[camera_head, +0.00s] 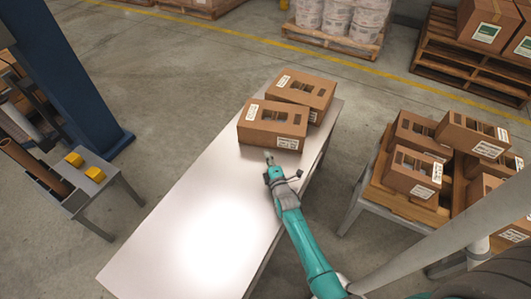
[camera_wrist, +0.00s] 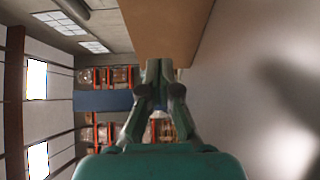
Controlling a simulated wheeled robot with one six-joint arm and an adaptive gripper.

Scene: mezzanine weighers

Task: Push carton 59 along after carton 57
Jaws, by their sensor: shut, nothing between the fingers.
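Two brown cardboard cartons with cut-out openings and white labels stand at the far end of a long pale table (camera_head: 185,215). The nearer carton (camera_head: 258,135) is closest to my gripper; the farther carton (camera_head: 318,88) stands right behind it, touching or nearly so. Their numbers are too small to read. My gripper (camera_head: 268,156) is shut and empty, low over the table at the nearer carton's front face. In the wrist view, the shut fingertips (camera_wrist: 160,64) meet the edge of a brown carton face (camera_wrist: 165,28); I cannot tell whether they touch.
A side table at right holds several similar cartons (camera_head: 412,172) on a pallet. At left, a small stand (camera_head: 105,183) carries yellow blocks (camera_head: 74,159) beside a blue column (camera_head: 70,75). Loaded pallets stand behind the yellow floor line. The table's near part is clear.

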